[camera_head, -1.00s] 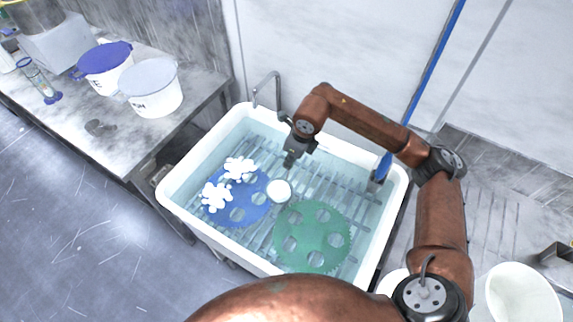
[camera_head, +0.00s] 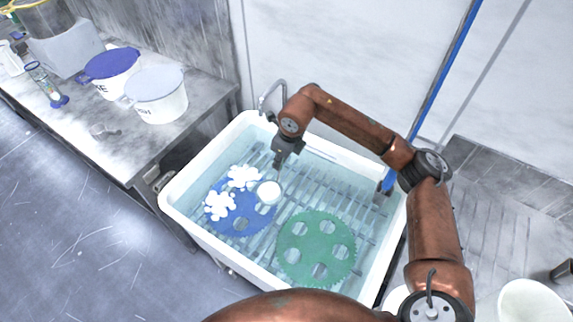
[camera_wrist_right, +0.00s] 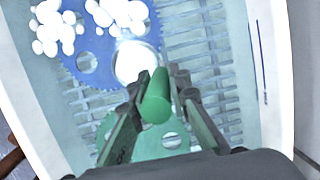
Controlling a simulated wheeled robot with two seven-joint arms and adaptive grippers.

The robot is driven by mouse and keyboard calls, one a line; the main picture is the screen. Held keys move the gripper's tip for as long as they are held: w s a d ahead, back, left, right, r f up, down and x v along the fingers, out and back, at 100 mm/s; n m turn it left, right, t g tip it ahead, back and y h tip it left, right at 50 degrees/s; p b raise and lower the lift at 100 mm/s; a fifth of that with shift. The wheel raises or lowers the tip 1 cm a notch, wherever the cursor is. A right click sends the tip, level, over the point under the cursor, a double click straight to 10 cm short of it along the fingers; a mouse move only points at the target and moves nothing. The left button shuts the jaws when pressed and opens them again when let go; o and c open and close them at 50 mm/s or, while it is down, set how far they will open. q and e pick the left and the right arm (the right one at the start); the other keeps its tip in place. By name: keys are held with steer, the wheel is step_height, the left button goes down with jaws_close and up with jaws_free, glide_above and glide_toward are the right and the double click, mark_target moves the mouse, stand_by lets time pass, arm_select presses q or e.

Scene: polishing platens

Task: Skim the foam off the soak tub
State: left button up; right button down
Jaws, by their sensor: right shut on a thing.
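The white soak tub (camera_head: 186,221) holds clear water over a slatted rack. White foam lies in two clumps, one (camera_head: 243,177) towards the back and one (camera_head: 219,205) further left, both over a blue platen (camera_head: 240,223). My right gripper (camera_head: 279,163) is above the tub, shut on the green handle (camera_wrist_right: 155,98) of a skimmer. The skimmer's round white head (camera_head: 269,192) is over the blue platen's right part, just right of the back foam clump and apart from it. In the right wrist view the head (camera_wrist_right: 136,62) is beyond the fingertips. My left gripper is out of view.
A green platen (camera_head: 316,247) lies in the tub, right of the blue one. A tap (camera_head: 271,98) rises at the back rim. A blue-handled pole (camera_head: 437,92) leans at the tub's right. Left, a bench (camera_head: 136,145) holds two lidded buckets.

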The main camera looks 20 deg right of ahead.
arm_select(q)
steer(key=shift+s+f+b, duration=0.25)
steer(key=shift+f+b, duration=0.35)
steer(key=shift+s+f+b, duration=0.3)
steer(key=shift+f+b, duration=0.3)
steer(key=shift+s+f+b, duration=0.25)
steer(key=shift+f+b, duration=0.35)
arm_select(e)
steer(key=w+a, duration=0.7)
steer(key=w, duration=0.2)
steer(key=shift+a, duration=0.5)
arm_select(q)
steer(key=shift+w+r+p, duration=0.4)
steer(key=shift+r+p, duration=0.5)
steer(key=shift+p, duration=0.05)
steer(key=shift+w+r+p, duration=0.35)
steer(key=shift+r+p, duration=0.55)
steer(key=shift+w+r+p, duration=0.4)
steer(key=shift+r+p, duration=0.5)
steer(key=shift+p, duration=0.05)
arm_select(e)
steer(key=s+a, duration=0.9)
steer(key=a, duration=0.1)
steer(key=shift+a, duration=0.25)
